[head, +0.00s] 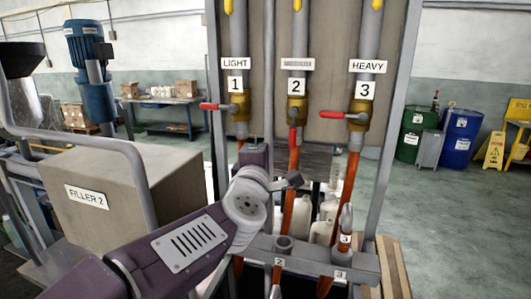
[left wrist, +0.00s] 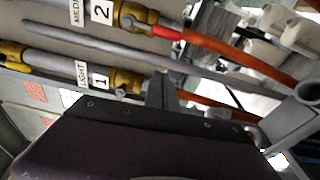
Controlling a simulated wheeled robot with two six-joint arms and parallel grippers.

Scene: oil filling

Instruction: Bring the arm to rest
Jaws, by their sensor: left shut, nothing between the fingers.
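My left arm comes in from the left in the head view, across the front of the filling rack. Its purple and grey links hide part of the rack, and I cannot make out the fingertips there. In the left wrist view my left gripper (left wrist: 160,92) shows as a narrow grey shape past the dark wrist body. It is shut and empty, in front of the pipes marked 1 and 2. My right gripper is in neither view.
Pipes LIGHT (head: 238,50), 2 (head: 297,45) and HEAVY (head: 369,45) have red-handled valves and orange hoses. Handles 1 and 3 lie sideways; handle 2 points down. The FILLER 2 box (head: 140,190) stands left. White jugs (head: 322,230) stand behind the holder bar. Drums (head: 458,138) stand back right.

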